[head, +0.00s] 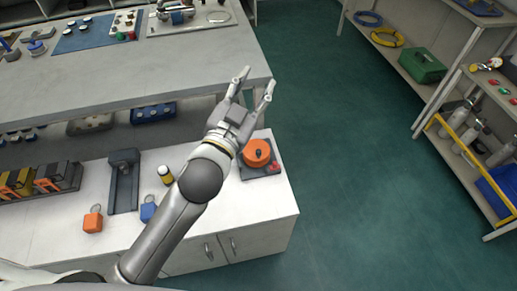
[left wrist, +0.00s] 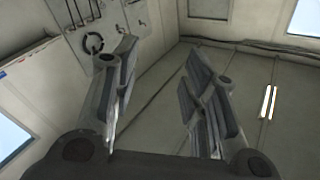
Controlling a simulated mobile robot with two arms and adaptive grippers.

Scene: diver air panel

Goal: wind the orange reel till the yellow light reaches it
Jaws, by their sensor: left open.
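The orange reel (head: 257,153) sits on a dark base at the right end of the white cabinet top, with a small red part at the base's front right corner. A small yellow and black cylinder (head: 165,174), possibly the yellow light, is left of the reel on the same top. I see no line between them. My left gripper (head: 257,78) is open and empty, fingers pointing up and away, raised with its wrist beside the reel in the picture. In the left wrist view its spread fingers (left wrist: 162,50) face a wall and corner; the reel is not seen there. My right gripper is not in view.
An orange block (head: 92,220), a blue block (head: 148,211) and a dark grey holder (head: 123,182) share the cabinet top. A long grey bench (head: 150,75) stands behind. Green floor (head: 370,200) is clear between the cabinet and the right-hand shelves.

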